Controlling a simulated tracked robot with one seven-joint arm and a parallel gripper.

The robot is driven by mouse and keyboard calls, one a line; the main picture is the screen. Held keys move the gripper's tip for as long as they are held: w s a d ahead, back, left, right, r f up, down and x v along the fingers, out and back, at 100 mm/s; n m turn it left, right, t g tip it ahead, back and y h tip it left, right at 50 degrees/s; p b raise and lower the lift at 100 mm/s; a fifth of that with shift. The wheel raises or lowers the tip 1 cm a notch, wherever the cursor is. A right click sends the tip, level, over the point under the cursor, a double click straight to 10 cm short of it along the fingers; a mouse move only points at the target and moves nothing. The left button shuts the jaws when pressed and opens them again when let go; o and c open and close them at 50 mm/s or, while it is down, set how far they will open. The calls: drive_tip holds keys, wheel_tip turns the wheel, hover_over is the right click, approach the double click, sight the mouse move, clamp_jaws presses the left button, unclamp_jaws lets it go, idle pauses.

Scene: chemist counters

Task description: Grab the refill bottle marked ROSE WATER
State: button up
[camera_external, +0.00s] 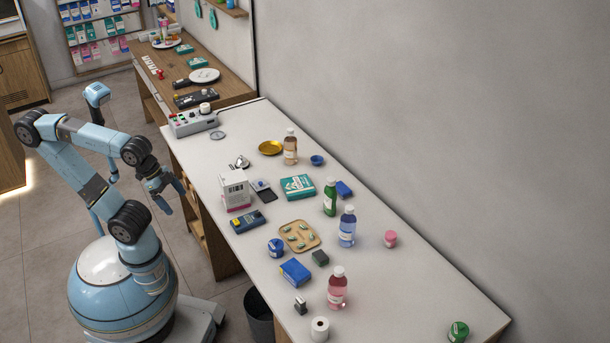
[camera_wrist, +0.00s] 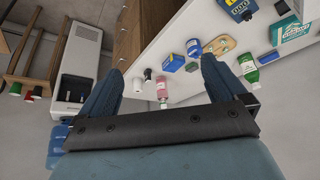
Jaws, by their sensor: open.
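Several capped bottles stand upright on the white counter; their labels are too small to read. A pink bottle (camera_external: 337,291) stands near the front edge at lower right. A blue bottle (camera_external: 347,229), a green bottle (camera_external: 330,198) and an amber bottle (camera_external: 290,149) stand farther back. My gripper (camera_external: 173,199) is open and empty, off the counter's left edge and well away from every bottle. In the wrist view, the pink bottle (camera_wrist: 162,90) shows in the gap between my open fingers (camera_wrist: 161,66), at a distance. The green bottle (camera_wrist: 248,67) shows right of the right finger.
Near the pink bottle are a white roll (camera_external: 319,329), a small dark item (camera_external: 300,305), a blue box (camera_external: 295,272) and a round blue tin (camera_external: 276,248). A wooden tray (camera_external: 299,236) and white carton (camera_external: 235,190) lie farther left. The counter's right part is mostly clear.

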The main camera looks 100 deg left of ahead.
drive_tip(key=w+d+f+n+g+h, duration=0.1)
drive_tip(key=w+d+f+n+h, duration=0.2)
drive_tip(key=w, duration=0.7)
drive_tip(key=w+d+n+g+h, duration=0.15)
drive_tip(key=w+n+h, duration=0.3)
drive_tip(key=w, duration=0.45)
drive_tip(key=w+d+f+n+g+h, duration=0.15)
drive_tip(key=w+d+n+h, duration=0.3)
drive_tip(key=w, duration=0.55)
drive_tip(key=n+t+h, duration=0.2)
drive_tip(key=n+t, duration=0.8)
drive_tip(key=n, duration=0.4)
approach(343, 290)
drive_tip(key=x, duration=0.3)
drive_tip(key=shift+w+f, duration=0.15)
drive_tip(key=shift+w, duration=0.1)
drive_tip(key=shift+x, duration=2.65)
drive_tip(key=shift+s+d, duration=0.15)
drive_tip(key=shift+c, duration=0.2)
